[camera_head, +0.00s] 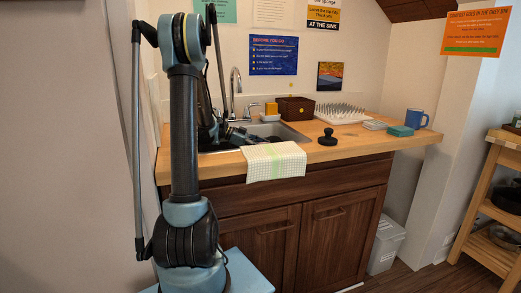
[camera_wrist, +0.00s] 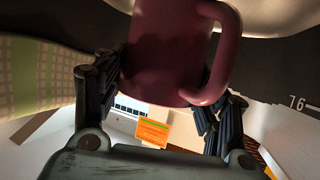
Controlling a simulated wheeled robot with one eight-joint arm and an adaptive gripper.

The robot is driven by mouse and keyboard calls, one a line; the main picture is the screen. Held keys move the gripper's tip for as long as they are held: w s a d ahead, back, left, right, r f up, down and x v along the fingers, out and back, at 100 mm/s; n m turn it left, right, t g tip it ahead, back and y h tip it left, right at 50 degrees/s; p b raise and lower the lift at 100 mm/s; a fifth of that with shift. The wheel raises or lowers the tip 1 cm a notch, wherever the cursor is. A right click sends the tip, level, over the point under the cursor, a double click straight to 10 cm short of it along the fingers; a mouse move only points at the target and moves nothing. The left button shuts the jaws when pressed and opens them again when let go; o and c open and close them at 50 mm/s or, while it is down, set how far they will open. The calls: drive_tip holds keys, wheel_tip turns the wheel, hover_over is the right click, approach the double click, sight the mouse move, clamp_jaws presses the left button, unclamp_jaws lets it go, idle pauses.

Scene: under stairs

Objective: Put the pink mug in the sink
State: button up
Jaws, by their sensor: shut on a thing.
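The pink mug (camera_wrist: 165,50) fills the upper middle of the wrist view, dark in shadow, its handle curving down on the right. My gripper (camera_wrist: 163,98) is shut on it, one finger on each side of the body. In the head view my arm hides the mug, and part of my gripper (camera_head: 225,132) shows at the left part of the sink. The sink (camera_head: 288,133) is a metal basin set in the wooden counter, its left part hidden by my arm. I cannot tell the mug's height over the basin.
A checked towel (camera_head: 273,162) hangs over the counter's front edge. A faucet (camera_head: 236,85) rises behind the sink. A brown box (camera_head: 295,108), black stopper-like object (camera_head: 328,138), drying rack (camera_head: 340,113) and blue mug (camera_head: 416,119) stand to the right. The counter's front right is clear.

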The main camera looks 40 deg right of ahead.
drive_tip(key=shift+f, duration=0.35)
drive_tip(key=o, duration=1.5)
wheel_tip(320, 180, up, 10)
drive_tip(key=shift+f, duration=0.1)
